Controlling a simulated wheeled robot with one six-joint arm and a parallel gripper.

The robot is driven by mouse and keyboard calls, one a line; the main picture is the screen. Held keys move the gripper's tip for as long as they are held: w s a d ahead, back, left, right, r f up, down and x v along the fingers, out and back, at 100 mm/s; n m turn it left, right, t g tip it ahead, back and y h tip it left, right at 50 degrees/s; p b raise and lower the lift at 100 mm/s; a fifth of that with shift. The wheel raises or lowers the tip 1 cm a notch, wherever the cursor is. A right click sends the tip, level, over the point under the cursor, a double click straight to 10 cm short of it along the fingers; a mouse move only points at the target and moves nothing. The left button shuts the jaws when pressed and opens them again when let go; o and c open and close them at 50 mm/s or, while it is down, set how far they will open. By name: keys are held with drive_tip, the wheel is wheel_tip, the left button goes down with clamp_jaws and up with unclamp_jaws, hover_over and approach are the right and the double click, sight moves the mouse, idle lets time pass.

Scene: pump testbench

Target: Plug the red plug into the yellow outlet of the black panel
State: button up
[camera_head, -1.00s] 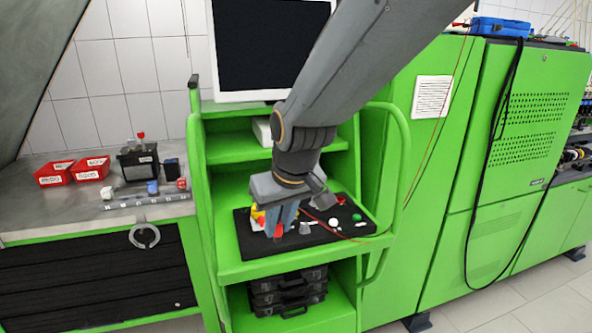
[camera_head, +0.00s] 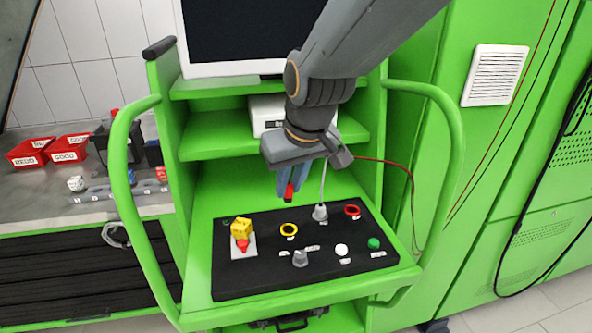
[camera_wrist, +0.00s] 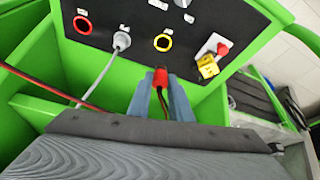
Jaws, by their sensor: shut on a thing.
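My gripper (camera_head: 289,185) is shut on the red plug (camera_head: 289,192), which hangs above the back part of the black panel (camera_head: 270,275). In the wrist view, the red plug (camera_wrist: 160,77) sits between my blue fingertips (camera_wrist: 161,100), its tip pointing toward the panel. The yellow outlet (camera_head: 288,229) is a yellow ring with a dark centre on the panel, also seen in the wrist view (camera_wrist: 163,43). The plug is close to it but apart. A red cable (camera_wrist: 60,92) trails from the plug. A red outlet ring (camera_head: 352,210) is further right in the head view.
A grey plug with a pale cable (camera_head: 320,212) stands in the panel between the two rings. A yellow block with a red knob (camera_head: 241,236) is at the panel's left. A grey knob (camera_head: 300,258), white button (camera_head: 341,249) and green button (camera_head: 374,243) lie in front.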

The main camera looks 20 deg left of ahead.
drive_tip(key=shift+f+b, duration=2.3)
drive_tip(key=shift+f, duration=0.7)
drive_tip(key=shift+f+b, duration=0.35)
drive_tip(key=shift+f, duration=0.55)
drive_tip(key=shift+f, duration=1.1)
drive_tip(key=o, duration=1.4)
drive_tip(key=shift+r, duration=0.2)
drive_tip(key=shift+r+p, duration=3)
drive_tip(key=shift+r, duration=0.85)
